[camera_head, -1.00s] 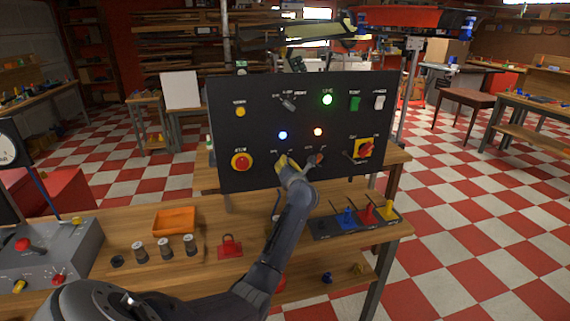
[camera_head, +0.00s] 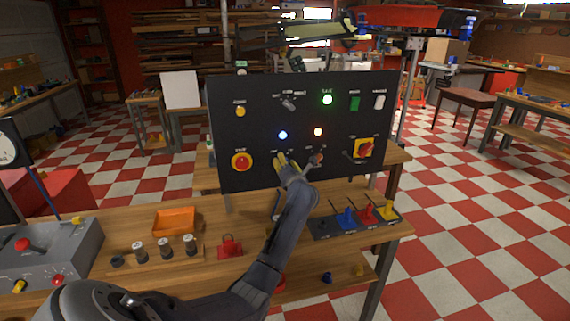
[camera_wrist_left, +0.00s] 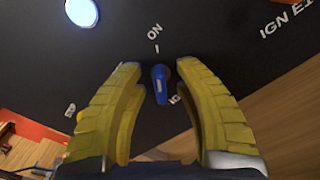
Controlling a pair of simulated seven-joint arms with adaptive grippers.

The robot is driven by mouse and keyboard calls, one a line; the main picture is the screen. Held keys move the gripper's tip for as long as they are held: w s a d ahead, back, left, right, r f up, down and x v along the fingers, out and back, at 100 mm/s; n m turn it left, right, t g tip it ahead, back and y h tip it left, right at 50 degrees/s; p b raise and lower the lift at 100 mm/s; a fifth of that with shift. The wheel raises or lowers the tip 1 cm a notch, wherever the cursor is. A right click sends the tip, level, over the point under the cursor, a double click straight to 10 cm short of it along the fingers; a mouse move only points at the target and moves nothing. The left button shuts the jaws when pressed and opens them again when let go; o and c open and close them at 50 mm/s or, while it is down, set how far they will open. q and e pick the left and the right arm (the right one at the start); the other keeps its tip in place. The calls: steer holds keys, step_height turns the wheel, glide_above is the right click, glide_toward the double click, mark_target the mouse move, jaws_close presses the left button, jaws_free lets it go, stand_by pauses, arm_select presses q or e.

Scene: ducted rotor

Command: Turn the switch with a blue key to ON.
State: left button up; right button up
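The blue key (camera_wrist_left: 160,82) sits in the dark panel (camera_head: 225,110). In the left wrist view its white stripe points roughly towards the ON label (camera_wrist_left: 154,32). My left gripper (camera_head: 285,162) is at the lower middle of the panel. Its yellow fingers (camera_wrist_left: 158,70) stand on either side of the key, with visible gaps between them and it, so it is open. In the head view the fingers hide the key. Other position labels near the key are partly covered by the fingers. My right gripper is not in view.
A grey lever switch (camera_head: 317,159) is close to the right of my gripper. A red stop button (camera_head: 242,162) is to the left, and a red-and-yellow rotary switch (camera_head: 363,149) farther right. Below, the wooden bench (camera_head: 110,240) holds an orange tray (camera_head: 175,221) and several coloured parts.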

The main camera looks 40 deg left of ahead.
arm_select(q)
steer(key=v, duration=1.2)
stand_by(0.5)
